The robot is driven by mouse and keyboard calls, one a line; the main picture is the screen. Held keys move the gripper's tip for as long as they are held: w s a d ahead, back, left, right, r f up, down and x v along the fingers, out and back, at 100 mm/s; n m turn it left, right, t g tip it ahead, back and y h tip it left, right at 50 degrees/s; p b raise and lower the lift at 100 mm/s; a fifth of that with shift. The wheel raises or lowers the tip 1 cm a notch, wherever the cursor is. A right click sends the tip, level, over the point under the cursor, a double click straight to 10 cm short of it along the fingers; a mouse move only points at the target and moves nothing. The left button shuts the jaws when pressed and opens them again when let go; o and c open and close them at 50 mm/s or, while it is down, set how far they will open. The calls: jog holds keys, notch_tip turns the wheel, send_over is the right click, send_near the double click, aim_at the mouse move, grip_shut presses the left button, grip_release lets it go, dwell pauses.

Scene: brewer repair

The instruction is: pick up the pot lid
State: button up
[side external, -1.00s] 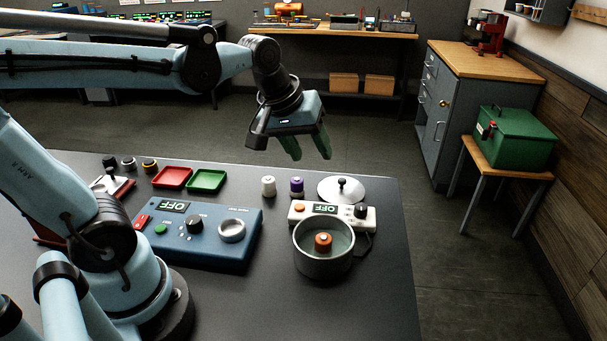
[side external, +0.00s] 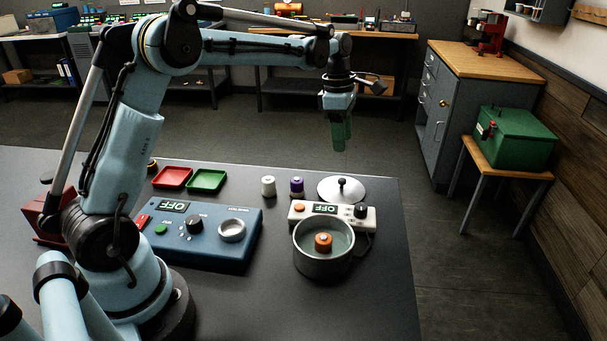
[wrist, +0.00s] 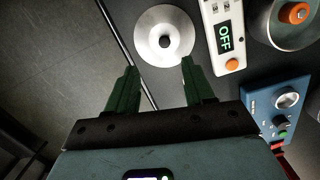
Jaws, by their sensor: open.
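The pot lid (side external: 343,191) is a shiny silver disc with a black knob in its middle. It lies on the dark table near the back edge, behind the white control box. In the wrist view the lid (wrist: 164,36) lies just beyond my fingertips, its knob roughly between their lines. My gripper (side external: 340,147) has green fingers, points down and is above and apart from the lid. The wrist view shows my gripper (wrist: 158,66) open, with nothing between its fingers. The pot (side external: 323,262) stands uncovered in front of the white box, with an orange-topped part inside.
The white box (side external: 331,215) with an OFF display is close beside the lid. A purple-capped bottle (side external: 297,187) and a white one (side external: 268,187) stand left of it. A blue control unit (side external: 200,237) and red (side external: 172,178) and green (side external: 206,181) trays lie further left.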

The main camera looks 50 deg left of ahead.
send_over(342, 179)
jog(key=f, duration=0.6)
jog(key=shift+w+a, duration=0.15)
jog(key=shift+a, duration=0.05)
jog(key=shift+s+d+f, duration=0.15)
jog(key=shift+f, duration=1.2)
jog(key=shift+s+d+f, duration=0.1)
jog(key=shift+f, duration=1.25)
grip_shut()
